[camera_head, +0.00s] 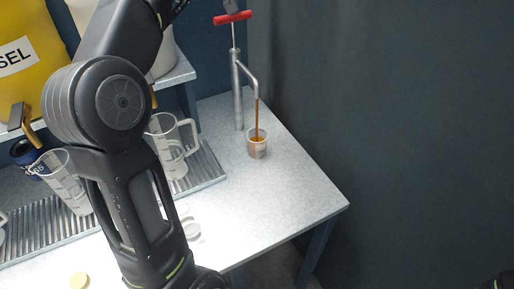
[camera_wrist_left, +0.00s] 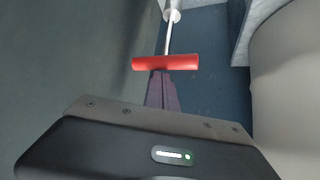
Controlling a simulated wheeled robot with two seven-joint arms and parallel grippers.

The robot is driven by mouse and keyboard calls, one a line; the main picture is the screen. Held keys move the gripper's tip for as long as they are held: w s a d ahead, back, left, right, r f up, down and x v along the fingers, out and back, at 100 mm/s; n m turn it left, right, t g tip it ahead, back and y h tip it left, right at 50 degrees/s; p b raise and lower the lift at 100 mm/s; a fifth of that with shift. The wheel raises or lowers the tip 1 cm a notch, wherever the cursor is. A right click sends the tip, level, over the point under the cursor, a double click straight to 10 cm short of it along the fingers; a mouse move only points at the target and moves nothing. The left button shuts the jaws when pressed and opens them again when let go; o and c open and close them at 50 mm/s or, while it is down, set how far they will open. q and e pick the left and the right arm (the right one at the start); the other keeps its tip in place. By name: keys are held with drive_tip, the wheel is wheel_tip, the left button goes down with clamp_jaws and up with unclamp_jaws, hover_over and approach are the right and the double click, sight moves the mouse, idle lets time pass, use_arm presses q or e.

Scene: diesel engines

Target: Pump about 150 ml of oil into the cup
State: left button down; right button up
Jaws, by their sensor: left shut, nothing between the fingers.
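The metal pump (camera_head: 238,95) stands at the back of the table, with a red T-handle (camera_head: 233,17) on a thin rod above its body. A brown stream of oil (camera_head: 257,112) runs from its spout into a small clear cup (camera_head: 257,148), which holds some amber oil. The cup's level marks are too small to read. My left gripper (camera_head: 231,7) is shut and empty, its fingertips at the top of the red handle. The left wrist view shows the closed fingers (camera_wrist_left: 160,80) against the handle (camera_wrist_left: 166,63). My right gripper is out of view.
Clear measuring jugs (camera_head: 172,145) stand on a ribbed metal tray (camera_head: 206,170) left of the cup. A yellow diesel container (camera_head: 30,50) sits on a shelf at left. A dark curtain (camera_head: 390,120) hangs right of the table (camera_head: 290,200), whose right front is clear.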

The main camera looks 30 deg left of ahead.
use_arm(q)
drive_tip(key=shift+f, duration=0.55)
drive_tip(key=shift+f+b, duration=0.45)
drive_tip(key=shift+b, duration=0.15)
drive_tip(key=shift+r, duration=0.15)
drive_tip(key=shift+r+p, duration=2.25)
drive_tip(key=shift+r, duration=0.2)
wheel_tip(320, 180, up, 3)
drive_tip(key=p, duration=0.3)
drive_tip(key=shift+r, duration=0.95)
